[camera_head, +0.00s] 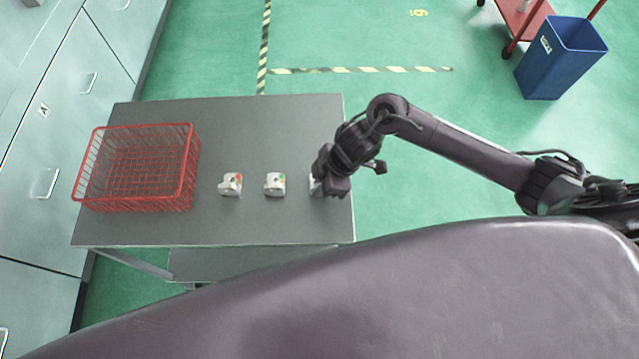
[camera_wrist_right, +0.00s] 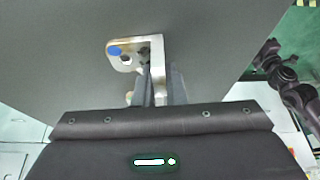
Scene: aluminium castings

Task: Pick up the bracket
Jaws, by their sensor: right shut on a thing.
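A metal bracket with a blue mark (camera_wrist_right: 126,55) shows in the right wrist view, between the fingers of my right gripper (camera_wrist_right: 160,90). The gripper is shut on it. In the head view my right gripper (camera_head: 322,190) is at the right end of the grey table and mostly hides this bracket. Two more brackets stand on the table to its left: one with a green mark (camera_head: 275,185) and one with an orange-red mark (camera_head: 231,185). I cannot tell whether the held bracket touches the table. My left gripper is not in view.
A red wire basket (camera_head: 140,208) stands on the left part of the grey table (camera_head: 240,120). The table top behind the brackets is clear. Grey cabinets (camera_head: 60,130) line the left side. A blue bin (camera_head: 555,65) and a red cart (camera_head: 518,22) stand at the far right.

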